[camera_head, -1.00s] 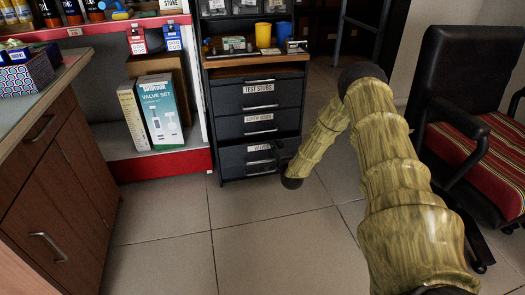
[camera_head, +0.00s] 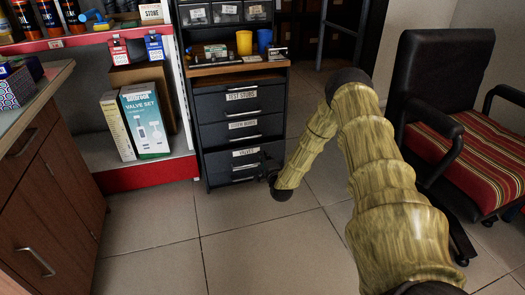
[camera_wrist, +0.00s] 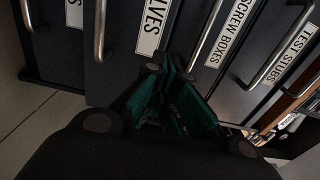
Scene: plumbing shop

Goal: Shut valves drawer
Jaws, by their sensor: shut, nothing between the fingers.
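The valves drawer (camera_head: 220,163) is a dark front low in the black cabinet, with a white label and a bar handle. In the wrist view its front (camera_wrist: 118,70) fills the middle and appears tilted, with the label reading "LVES". It looks close to flush with the drawers above; a small gap cannot be ruled out. My gripper (camera_head: 268,175) is at the drawer's right end, low near the floor. In the wrist view my gripper (camera_wrist: 170,70) is shut and empty, its tips close to the drawer front beside the label. Whether they touch cannot be told.
The screw boxes drawer (camera_head: 215,132) and test stubs drawer (camera_head: 215,103) above look closed. A boxed valve set (camera_head: 145,120) stands on the red-edged shelf at left. A wooden counter (camera_head: 50,200) is left, and an office chair (camera_head: 440,90) right. The tiled floor (camera_head: 240,245) in front is clear.

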